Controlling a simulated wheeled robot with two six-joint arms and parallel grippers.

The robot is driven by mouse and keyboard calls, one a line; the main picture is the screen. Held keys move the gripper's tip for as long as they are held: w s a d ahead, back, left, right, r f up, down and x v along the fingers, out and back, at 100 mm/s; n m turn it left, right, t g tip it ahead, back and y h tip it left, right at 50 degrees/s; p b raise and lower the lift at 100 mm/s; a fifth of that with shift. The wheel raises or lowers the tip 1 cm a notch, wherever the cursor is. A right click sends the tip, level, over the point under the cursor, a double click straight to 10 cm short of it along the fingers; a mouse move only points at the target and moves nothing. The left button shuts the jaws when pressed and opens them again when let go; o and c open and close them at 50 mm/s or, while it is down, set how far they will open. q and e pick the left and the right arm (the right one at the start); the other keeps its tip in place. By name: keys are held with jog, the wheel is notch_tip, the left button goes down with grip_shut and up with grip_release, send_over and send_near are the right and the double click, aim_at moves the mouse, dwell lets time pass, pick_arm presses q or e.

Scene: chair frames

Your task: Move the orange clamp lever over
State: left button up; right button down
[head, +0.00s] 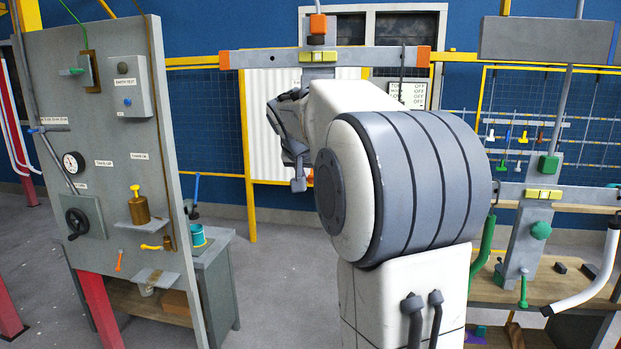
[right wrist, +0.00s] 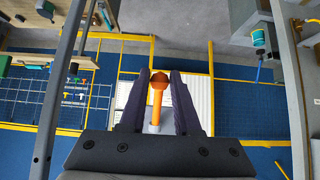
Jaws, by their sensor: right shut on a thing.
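The orange clamp lever (right wrist: 157,106) has a rounded orange knob and a straight shaft. In the right wrist view it stands between the two dark fingers of my right gripper (right wrist: 160,78), which is shut on it. A pale grey piece shows at the lever's lower end. My left gripper is not in view.
A grey panel (head: 110,190) with gauge, handwheel and small levers stands at left. A crossbar (head: 270,58) with orange ends stands behind my arm. A workbench (head: 545,285) with a grey post and green knobs is at right. The floor (head: 275,270) between is clear.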

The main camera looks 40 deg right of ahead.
jog(key=shift+x, duration=1.15)
jog(key=shift+w, duration=0.1)
jog(key=shift+w+d+f, duration=0.1)
jog(key=shift+w+d, duration=0.1)
jog(key=shift+d, duration=0.1)
jog(key=c, duration=0.5)
grip_release()
jog(key=shift+c, duration=0.2)
